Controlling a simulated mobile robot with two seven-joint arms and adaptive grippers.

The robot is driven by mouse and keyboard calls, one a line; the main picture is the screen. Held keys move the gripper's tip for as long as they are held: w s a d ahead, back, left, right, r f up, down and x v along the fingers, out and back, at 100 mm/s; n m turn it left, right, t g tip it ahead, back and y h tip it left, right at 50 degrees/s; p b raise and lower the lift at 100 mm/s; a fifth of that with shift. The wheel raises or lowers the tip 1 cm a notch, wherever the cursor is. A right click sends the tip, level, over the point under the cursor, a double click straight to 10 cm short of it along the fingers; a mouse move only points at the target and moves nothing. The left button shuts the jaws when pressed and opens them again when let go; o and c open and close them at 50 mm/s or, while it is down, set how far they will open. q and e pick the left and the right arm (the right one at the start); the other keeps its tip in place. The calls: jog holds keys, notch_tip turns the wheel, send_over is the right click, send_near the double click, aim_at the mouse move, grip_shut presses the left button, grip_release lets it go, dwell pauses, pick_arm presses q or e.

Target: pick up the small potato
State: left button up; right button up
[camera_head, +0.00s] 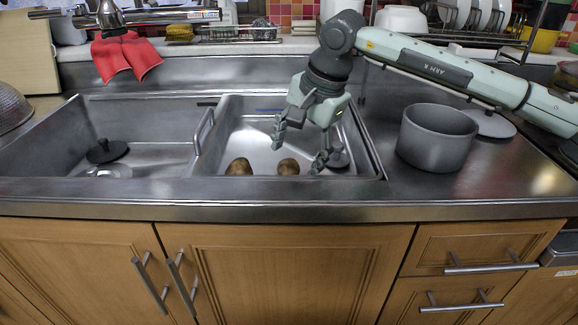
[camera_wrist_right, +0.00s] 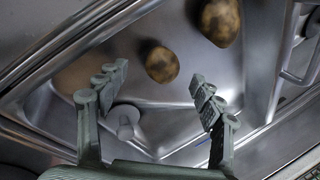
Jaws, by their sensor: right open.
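Two brown potatoes lie apart on the floor of the right sink basin. The small potato (camera_head: 288,167) is the right one in the head view; in the wrist view it (camera_wrist_right: 162,64) looks smaller and lies just beyond the space between the fingertips. The larger potato (camera_head: 239,167) is to its left and shows at the top of the wrist view (camera_wrist_right: 219,22). My right gripper (camera_head: 298,155) is open and empty, reaching down over the basin with its fingers spread; both fingers show in the wrist view (camera_wrist_right: 158,78). My left gripper is not in view.
The steel basin (camera_head: 255,105) has walls around the potatoes and a handle (camera_head: 203,131) on its left side. A grey pot (camera_head: 437,138) stands on the counter to the right. Red gloves (camera_head: 126,57) hang behind the left basin.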

jog(key=shift+x, duration=1.45)
jog(key=shift+c, duration=0.6)
jog(key=shift+r, duration=0.1)
jog(key=c, duration=1.2)
